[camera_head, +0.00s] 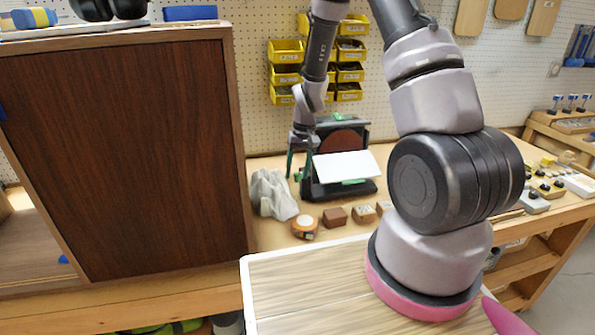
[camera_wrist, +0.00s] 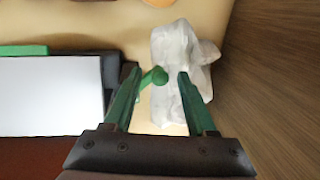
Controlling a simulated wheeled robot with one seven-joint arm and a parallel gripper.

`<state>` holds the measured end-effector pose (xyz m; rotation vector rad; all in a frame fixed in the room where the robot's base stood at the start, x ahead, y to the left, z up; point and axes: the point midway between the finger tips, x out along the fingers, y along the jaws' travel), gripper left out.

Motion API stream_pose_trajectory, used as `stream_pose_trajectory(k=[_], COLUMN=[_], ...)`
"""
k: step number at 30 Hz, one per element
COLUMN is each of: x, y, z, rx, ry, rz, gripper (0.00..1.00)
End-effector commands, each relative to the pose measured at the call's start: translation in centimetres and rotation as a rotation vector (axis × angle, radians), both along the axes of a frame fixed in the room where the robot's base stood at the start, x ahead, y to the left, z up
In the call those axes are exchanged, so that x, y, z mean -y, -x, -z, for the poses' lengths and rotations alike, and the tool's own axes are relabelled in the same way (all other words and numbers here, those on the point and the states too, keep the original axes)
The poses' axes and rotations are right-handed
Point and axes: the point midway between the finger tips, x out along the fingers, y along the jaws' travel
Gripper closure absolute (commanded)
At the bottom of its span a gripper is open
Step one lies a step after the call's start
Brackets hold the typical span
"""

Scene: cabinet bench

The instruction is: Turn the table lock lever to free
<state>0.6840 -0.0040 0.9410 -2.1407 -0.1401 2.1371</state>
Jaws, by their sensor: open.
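The dark machine (camera_head: 322,187) stands on the bench with a brown-red disc (camera_head: 343,142) and a white tilted table (camera_head: 346,165). The white table also shows at the left of the wrist view (camera_wrist: 50,95). A green lever with a round knob (camera_wrist: 155,76) sticks out from the machine's side. The knob lies between the green fingertips of my gripper (camera_wrist: 156,84), with a gap to the right finger; contact with the left finger cannot be told. My gripper (camera_head: 299,160) is open, pointing down beside the machine's left side. The lever is mostly hidden in the head view.
A crumpled grey-white rag (camera_head: 272,193) lies just left of the machine, close under my right finger in the wrist view (camera_wrist: 180,50). A tall brown cabinet (camera_head: 160,150) stands at the left. An orange tape measure (camera_head: 304,226) and small wooden blocks (camera_head: 335,216) lie in front.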

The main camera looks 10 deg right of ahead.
Motion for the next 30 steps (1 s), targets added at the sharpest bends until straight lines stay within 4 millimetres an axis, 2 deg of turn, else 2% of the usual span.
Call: stream_pose_trajectory(k=[2,3,5,6,11,19,27,28,29,30], x=[0.0,0.0,0.01,0.01,-0.02,-0.62,-0.63,-0.63,-0.63,-0.63], y=[0.0,0.0,0.0,0.0,-0.03,-0.65,-0.7,-0.7,-0.7,-0.7], z=[-0.02,-0.02,-0.03,-0.03,-0.03,-0.03,-0.04,-0.04,-0.04,-0.04], rx=[0.0,0.0,0.0,0.0,0.0,-0.002,-0.001,-0.001,-0.001,-0.001], ry=[0.0,0.0,0.0,0.0,0.0,0.0,0.0,0.0,0.0,0.0], rz=[0.0,0.0,0.0,0.0,0.008,0.17,0.176,0.176,0.176,0.176], gripper=[0.47,0.62,0.85,1.0,1.0,1.0,1.0,0.62,0.51,0.43])
